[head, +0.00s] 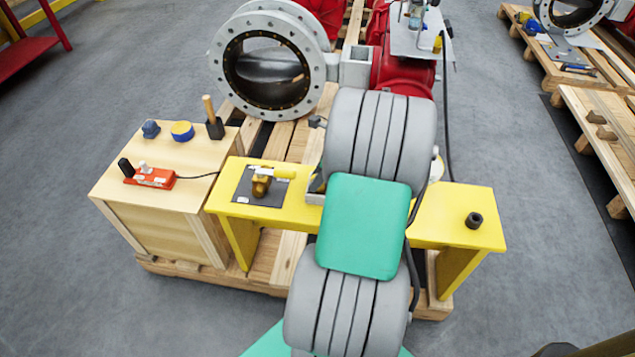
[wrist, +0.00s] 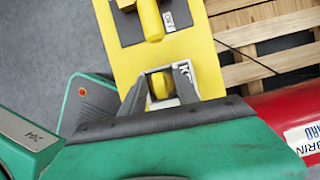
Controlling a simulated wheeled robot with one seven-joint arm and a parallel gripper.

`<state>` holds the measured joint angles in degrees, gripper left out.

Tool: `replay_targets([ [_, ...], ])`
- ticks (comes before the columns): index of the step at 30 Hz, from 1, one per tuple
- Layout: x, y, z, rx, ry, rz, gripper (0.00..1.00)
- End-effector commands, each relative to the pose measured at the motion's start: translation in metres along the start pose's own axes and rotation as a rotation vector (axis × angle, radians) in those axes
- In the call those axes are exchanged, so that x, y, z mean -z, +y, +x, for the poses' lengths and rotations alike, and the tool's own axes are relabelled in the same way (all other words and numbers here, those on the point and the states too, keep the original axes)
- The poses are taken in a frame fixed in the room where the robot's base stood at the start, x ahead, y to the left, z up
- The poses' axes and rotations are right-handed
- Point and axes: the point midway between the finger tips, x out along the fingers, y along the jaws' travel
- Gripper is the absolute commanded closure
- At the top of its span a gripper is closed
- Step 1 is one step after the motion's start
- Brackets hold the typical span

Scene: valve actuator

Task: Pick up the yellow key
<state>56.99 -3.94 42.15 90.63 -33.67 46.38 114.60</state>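The yellow bench (head: 445,235) carries a dark plate (head: 245,188) with a brass valve (head: 262,182) and a yellow handle on it. This yellow handle (wrist: 151,18) also shows at the top of the wrist view. My gripper (wrist: 160,82) is low over the bench in the wrist view, its two grey fingers apart. A rounded yellow piece (wrist: 160,86), possibly the yellow key, shows between the fingers. I cannot tell whether the fingers touch it. In the head view my arm hides most of the gripper and this part of the bench.
A wooden box (head: 160,215) at left holds a red control box (head: 152,177), a blue-and-yellow round piece (head: 182,131) and other small items. A black cylinder (head: 474,220) stands at the bench's right. A large flanged valve (head: 225,75) stands behind.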

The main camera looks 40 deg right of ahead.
Motion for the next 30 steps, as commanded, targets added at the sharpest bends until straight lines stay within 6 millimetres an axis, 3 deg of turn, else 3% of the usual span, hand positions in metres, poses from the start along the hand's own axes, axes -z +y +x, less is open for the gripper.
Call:
replay_targets([
  [13,0.0001,0.0001,-0.0003,0.000,0.000,0.000,1.00],
  [30,0.0000,-0.0001,-0.0006,0.001,0.000,0.000,1.00],
])
